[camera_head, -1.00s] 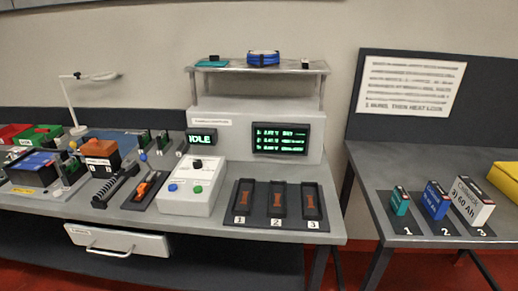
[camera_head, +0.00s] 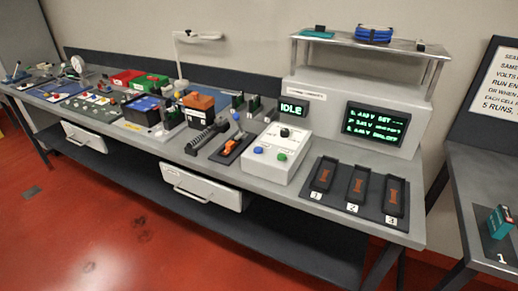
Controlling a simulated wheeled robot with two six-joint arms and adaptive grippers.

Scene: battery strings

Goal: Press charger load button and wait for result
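The charger control box (camera_head: 273,153) is a white box on the bench with a black knob on top, a blue button (camera_head: 258,150) at left and a green button (camera_head: 281,156) at right. Behind it a small display (camera_head: 292,109) reads IDLE. A larger screen (camera_head: 375,125) shows several lines of green text, too small to read surely. A black tray with three numbered slots (camera_head: 355,190) lies right of the box; the slots hold no battery. Neither of my grippers is in view.
The bench (camera_head: 250,183) runs to the left with several tools, red and green boxes, a dark battery (camera_head: 148,110) and an orange-topped block (camera_head: 199,108). A side table (camera_head: 470,185) at right holds a teal battery (camera_head: 501,222). The red floor (camera_head: 130,220) in front is clear.

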